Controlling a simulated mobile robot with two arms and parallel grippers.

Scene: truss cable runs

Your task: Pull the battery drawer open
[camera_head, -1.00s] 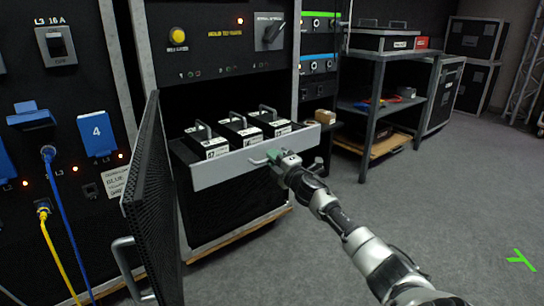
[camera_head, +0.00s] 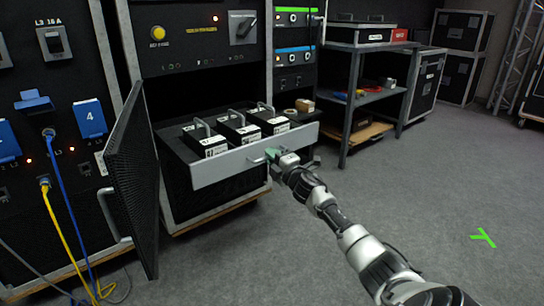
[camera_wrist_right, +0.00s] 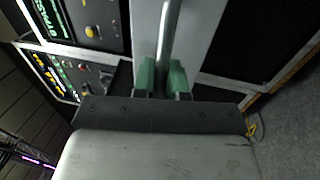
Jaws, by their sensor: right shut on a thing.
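The battery drawer (camera_head: 232,167) is pulled out of the black cabinet, with a light grey front panel. Several black batteries with handles and white labels (camera_head: 240,131) stand in it. My right gripper (camera_head: 272,155) is at the drawer front, its green fingers shut on the metal bar handle (camera_head: 256,160). In the right wrist view, the green fingers (camera_wrist_right: 161,78) close on both sides of the handle bar (camera_wrist_right: 169,40). The left gripper is in neither view.
A perforated black door (camera_head: 132,180) stands open left of the drawer. Blue and yellow cables (camera_head: 60,240) hang at the far left. A grey shelf table (camera_head: 365,95) stands behind to the right.

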